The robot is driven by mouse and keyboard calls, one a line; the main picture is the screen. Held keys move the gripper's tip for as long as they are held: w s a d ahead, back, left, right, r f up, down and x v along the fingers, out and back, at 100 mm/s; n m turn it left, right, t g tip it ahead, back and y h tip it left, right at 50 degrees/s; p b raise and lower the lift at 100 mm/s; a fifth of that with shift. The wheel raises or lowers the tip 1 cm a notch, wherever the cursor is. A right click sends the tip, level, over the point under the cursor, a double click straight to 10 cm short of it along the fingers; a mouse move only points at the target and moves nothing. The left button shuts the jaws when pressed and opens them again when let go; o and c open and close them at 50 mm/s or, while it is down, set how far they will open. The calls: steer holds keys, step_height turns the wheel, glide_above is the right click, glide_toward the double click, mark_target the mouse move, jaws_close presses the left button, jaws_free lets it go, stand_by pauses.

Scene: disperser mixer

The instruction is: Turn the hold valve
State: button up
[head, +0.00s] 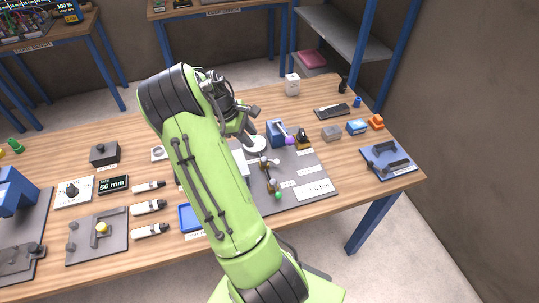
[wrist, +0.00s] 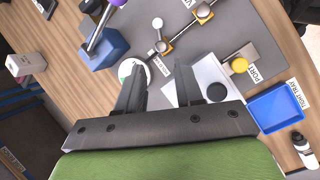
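The grey panel (head: 315,172) carries the small valve fittings, and it also shows in the wrist view (wrist: 235,30). In the wrist view a brass fitting (wrist: 162,47) has a stem with a pale round knob (wrist: 157,22). A second brass fitting (wrist: 203,13) is at the top, and a yellow knob (wrist: 239,65) is by the PORT label. I cannot tell which is the hold valve, as the small labels are not clear. My gripper (wrist: 160,75) is open and empty, its fingers apart over the panel near a white round dial (wrist: 134,70). My arm hides part of the panel in the head view.
A blue block with a purple-ended lever (wrist: 105,45) stands beside the dial. A blue tray (wrist: 275,107) and several white bottles (head: 148,207) lie near the panel. A blue plate (head: 388,160) is at the table's right.

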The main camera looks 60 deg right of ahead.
mark_target(267, 161)
steer(key=x, duration=1.4)
steer(key=shift+w+d+b, duration=0.1)
steer(key=shift+b, duration=0.25)
steer(key=shift+c, duration=0.3)
